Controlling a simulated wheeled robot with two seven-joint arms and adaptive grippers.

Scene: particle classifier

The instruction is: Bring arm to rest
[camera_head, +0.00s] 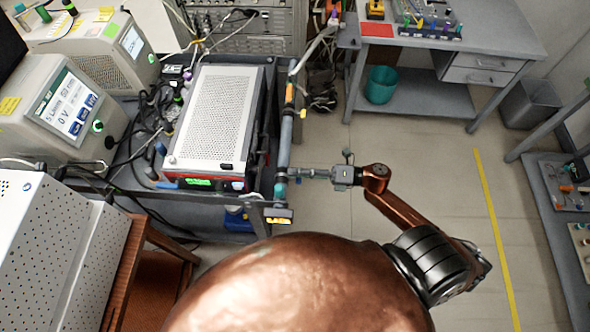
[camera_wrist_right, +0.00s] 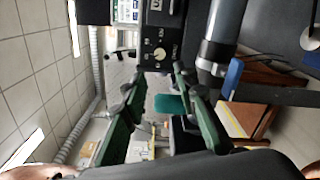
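My right gripper (camera_head: 300,173) reaches left from my copper-coloured arm, its tips close to the lower part of an upright-looking grey tube (camera_head: 285,142) at the equipment bench's right edge. From the head view I cannot tell whether it touches the tube. In the right wrist view the two green fingers of the right gripper (camera_wrist_right: 160,80) are spread apart with nothing between them. A dark panel with a knob (camera_wrist_right: 160,53) lies beyond the tips, and a grey cylinder (camera_wrist_right: 222,38) is just right of them. My left gripper is not in view.
A perforated white instrument box (camera_head: 217,115) sits on the cluttered bench, with cables and a display unit (camera_head: 65,105) to its left. A workbench (camera_head: 470,40) with a teal bin (camera_head: 380,85) stands at the back right. The floor (camera_head: 425,150) right of my gripper is clear.

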